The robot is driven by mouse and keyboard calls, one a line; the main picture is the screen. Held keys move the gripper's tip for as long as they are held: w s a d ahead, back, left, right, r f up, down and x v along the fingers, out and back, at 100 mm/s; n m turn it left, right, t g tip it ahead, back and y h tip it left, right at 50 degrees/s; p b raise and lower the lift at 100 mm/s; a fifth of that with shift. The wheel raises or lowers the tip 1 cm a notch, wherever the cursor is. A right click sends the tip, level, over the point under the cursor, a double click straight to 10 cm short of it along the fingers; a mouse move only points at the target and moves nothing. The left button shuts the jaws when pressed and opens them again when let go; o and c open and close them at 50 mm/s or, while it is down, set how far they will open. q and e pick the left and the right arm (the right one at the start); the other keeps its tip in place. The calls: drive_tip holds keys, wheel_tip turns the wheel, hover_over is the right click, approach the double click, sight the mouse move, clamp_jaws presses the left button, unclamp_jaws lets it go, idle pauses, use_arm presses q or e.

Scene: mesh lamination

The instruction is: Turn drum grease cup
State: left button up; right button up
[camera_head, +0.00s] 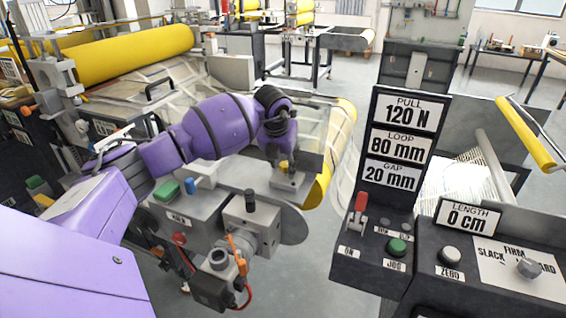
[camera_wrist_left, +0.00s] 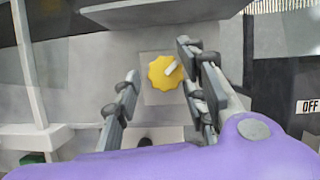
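The drum grease cup (camera_wrist_left: 165,72) is a yellow scalloped cap with a pale pointer mark, on a square grey plate (camera_wrist_left: 152,97) in the left wrist view. My left gripper (camera_wrist_left: 162,101) is open, with one finger on each side of the cup. The left finger stands clear of it; the right finger is close to its right edge, and I cannot tell whether they touch. In the head view my left gripper (camera_head: 287,168) points down over a small grey block, and the cup is hidden there. My right gripper is not in view.
A control console (camera_head: 400,215) with a red lever (camera_head: 357,213) and a green button (camera_head: 398,247) stands to the right. A yellow roll (camera_head: 130,57) lies at the back left. A grey bracket (camera_head: 262,222) with a black knob stands in front of my gripper.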

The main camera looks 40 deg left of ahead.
use_arm(q)
drive_tip(key=shift+c, duration=0.5)
clamp_jaws()
drive_tip(key=shift+a, duration=0.15)
